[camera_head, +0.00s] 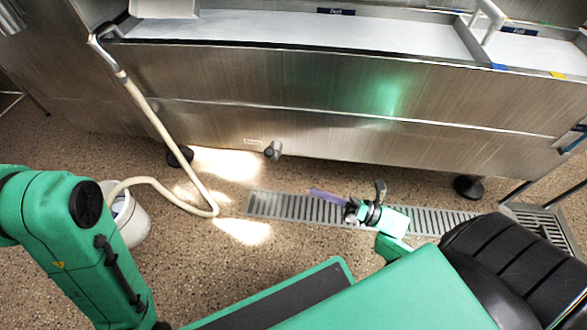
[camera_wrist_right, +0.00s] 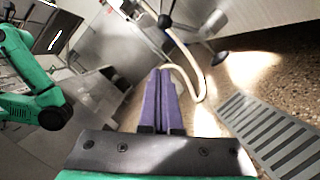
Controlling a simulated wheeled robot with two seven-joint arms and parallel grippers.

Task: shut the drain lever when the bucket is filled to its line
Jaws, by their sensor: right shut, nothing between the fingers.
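A white bucket (camera_head: 134,229) stands on the floor at the left in the head view, partly hidden behind my green left arm. A cream hose (camera_head: 153,122) runs from the steel tank's left edge to the floor and loops back to the bucket. The fill line and water level cannot be made out. A small grey and black fitting (camera_head: 273,150), perhaps the drain lever, sticks out low on the tank front. My right gripper (camera_head: 313,191) is shut and empty over the floor grate, apart from the fitting. Its purple fingers (camera_wrist_right: 161,72) are together in the wrist view. My left gripper is out of view.
The long steel tank (camera_head: 330,85) spans the back, on black feet (camera_head: 468,187). A slotted floor grate (camera_head: 280,206) lies in front of it. The speckled floor between bucket and grate is clear apart from the hose.

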